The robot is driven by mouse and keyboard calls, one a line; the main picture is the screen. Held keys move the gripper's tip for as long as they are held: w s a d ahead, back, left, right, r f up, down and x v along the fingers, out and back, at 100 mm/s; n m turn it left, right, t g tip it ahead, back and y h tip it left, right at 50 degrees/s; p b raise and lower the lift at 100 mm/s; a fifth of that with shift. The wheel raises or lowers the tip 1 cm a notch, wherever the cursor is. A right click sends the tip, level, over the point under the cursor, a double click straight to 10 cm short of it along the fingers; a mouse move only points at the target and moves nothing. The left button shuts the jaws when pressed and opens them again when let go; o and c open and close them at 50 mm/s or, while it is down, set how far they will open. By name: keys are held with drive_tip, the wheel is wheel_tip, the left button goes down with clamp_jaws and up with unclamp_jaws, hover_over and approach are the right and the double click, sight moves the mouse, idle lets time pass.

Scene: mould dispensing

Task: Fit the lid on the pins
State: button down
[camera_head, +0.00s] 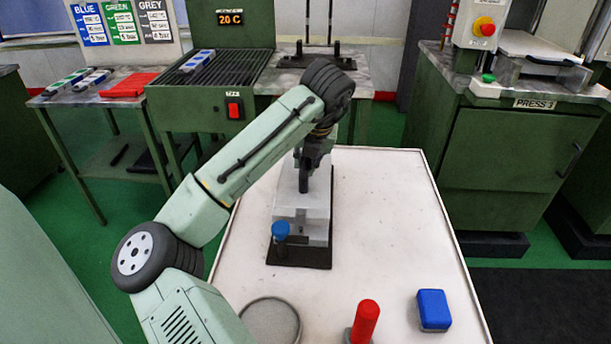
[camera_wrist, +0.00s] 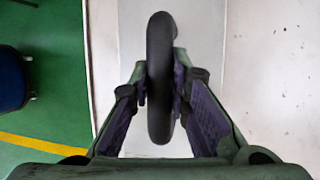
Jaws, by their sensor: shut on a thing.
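My gripper (camera_head: 304,166) is shut on a black bar handle (camera_wrist: 160,50), with a finger on each side of it in the wrist view (camera_wrist: 160,92). Under the handle is a pale grey flat plate, the lid (camera_wrist: 205,35). In the head view, the handle stands over a pale grey mould block (camera_head: 312,226) on a black base plate (camera_head: 300,256). A blue knob (camera_head: 280,229) is at the block's front left. My arm and gripper cover part of the block. No pins show, and I cannot tell whether the lid is seated or raised.
The white table (camera_head: 390,220) has free room right of the block. A red-handled tool (camera_head: 366,322), a blue block (camera_head: 433,310) and a round grey dish (camera_head: 271,320) are at its front. A green conveyor unit (camera_head: 200,110) and a press (camera_head: 515,150) stand behind.

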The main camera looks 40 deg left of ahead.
drive_tip(key=shift+f+p, duration=0.35)
drive_tip(key=shift+f, duration=1.65)
drive_tip(key=shift+f, duration=0.15)
drive_tip(key=c, duration=1.5)
unclamp_jaws()
drive_tip(key=b+v, duration=0.2)
drive_tip(key=v, duration=1)
drive_tip(key=shift+d, duration=0.1)
